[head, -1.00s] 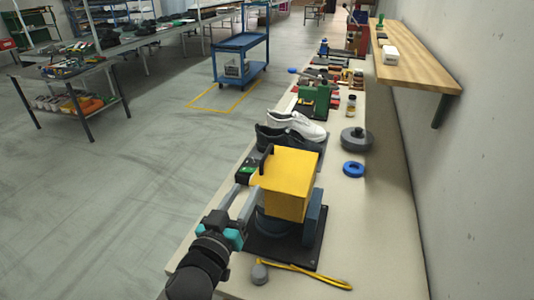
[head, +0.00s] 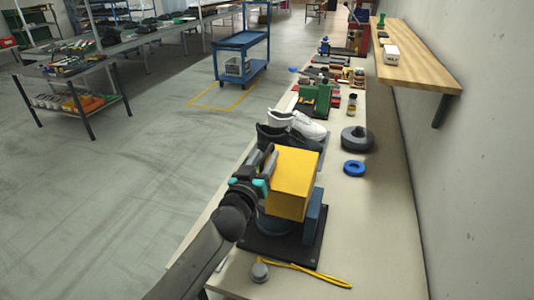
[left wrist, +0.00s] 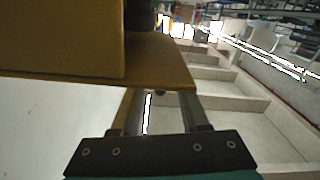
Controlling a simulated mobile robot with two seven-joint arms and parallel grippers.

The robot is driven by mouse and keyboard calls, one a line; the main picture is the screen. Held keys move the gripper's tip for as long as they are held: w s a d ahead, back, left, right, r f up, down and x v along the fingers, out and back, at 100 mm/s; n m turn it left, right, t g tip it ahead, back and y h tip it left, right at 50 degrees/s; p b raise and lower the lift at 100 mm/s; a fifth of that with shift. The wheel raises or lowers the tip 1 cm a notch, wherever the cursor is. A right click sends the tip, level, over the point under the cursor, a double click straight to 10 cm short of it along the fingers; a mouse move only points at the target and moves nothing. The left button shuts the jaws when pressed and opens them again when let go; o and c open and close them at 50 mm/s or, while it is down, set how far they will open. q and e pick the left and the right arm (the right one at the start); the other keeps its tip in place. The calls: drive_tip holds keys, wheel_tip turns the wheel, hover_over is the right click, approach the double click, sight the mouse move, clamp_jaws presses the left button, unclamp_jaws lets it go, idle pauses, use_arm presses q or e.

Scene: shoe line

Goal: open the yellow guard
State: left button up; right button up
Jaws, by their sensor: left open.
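The yellow guard (head: 293,185) is a box-like cover on a blue machine with a black base plate (head: 285,246). It looks closed over the machine. My left gripper (head: 269,158) is at the guard's upper left side, close against it, with its jaws open. In the left wrist view, the yellow guard (left wrist: 60,45) fills the upper left. The fingers of my left gripper (left wrist: 163,105) run behind its edge, so the tips are hidden. I cannot tell whether they touch the guard. The dark guard handle seen earlier is hidden by the gripper in the head view. My right gripper is not in view.
A dark shoe and a white shoe (head: 300,124) stand just behind the guard. A blue ring (head: 354,168) and a grey round part (head: 357,139) lie to the right. A yellow cord (head: 318,274) and a grey knob (head: 260,272) lie in front. The bench's right front is clear.

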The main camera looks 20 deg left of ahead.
use_arm(q)
drive_tip(key=shift+w, duration=1.05)
clamp_jaws()
drive_tip(key=shift+f, duration=0.1)
idle(0.7)
